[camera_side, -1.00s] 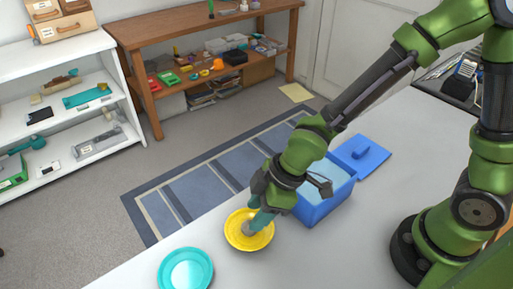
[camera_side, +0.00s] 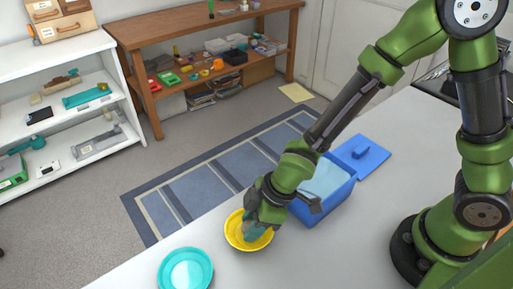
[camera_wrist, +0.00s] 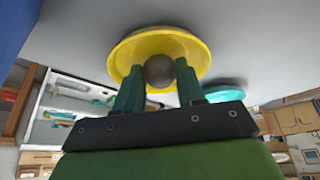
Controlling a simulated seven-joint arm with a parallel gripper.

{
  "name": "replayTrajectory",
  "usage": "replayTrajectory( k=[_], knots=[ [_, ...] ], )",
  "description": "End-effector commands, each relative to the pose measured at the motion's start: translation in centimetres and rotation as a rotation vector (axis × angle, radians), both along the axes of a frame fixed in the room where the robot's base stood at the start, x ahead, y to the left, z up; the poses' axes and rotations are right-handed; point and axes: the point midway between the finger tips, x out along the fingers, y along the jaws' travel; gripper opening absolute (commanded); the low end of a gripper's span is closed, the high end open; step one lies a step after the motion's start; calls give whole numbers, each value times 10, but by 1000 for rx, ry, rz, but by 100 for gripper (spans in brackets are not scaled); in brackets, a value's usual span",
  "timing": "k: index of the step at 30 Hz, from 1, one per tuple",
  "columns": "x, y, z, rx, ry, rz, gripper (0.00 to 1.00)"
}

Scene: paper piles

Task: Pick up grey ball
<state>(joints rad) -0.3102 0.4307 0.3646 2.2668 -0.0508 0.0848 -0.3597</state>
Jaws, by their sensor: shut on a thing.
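The grey ball (camera_wrist: 159,70) sits between the two green fingers of my gripper (camera_wrist: 159,75) in the wrist view, in front of the yellow plate (camera_wrist: 197,52). My gripper is shut on the ball. In the side view my gripper (camera_side: 252,232) is at the yellow plate (camera_side: 232,239), pointing down into it. The ball is hidden behind the fingers there. I cannot tell whether the ball still touches the plate.
A turquoise plate (camera_side: 164,271) lies left of the yellow plate, near the table edge. A blue box (camera_side: 325,205) stands to the right, with its blue lid (camera_side: 372,164) beside it. The white table (camera_side: 330,250) is clear in front.

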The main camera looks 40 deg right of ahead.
Motion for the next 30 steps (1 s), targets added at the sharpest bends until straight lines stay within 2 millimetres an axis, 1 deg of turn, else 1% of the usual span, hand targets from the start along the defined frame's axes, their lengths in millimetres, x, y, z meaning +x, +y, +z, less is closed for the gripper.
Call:
replayTrajectory(
  k=[4, 7, 11, 15, 18, 22, 23, 26, 27, 29, 30],
  knots=[
    [0, 0, 2, 0, -1, 0, 9],
    [1, 0, 10, 2, -2, -1, 9],
    [2, 0, 34, 3, -8, -2, 9],
    [2, 0, 64, 3, -8, -4, 9],
    [1, -1, 81, 1, -6, -2, 9],
    [6, -5, 96, 2, -3, -21, 9],
    [8, -9, 98, 1, -4, -32, 9],
    [23, -30, 104, 0, -2, -96, 9],
    [30, -43, 106, 0, -2, -138, 9],
    [39, -67, 107, -1, -1, -192, 9],
    [42, -83, 107, -1, 0, -213, 9]
  ],
)
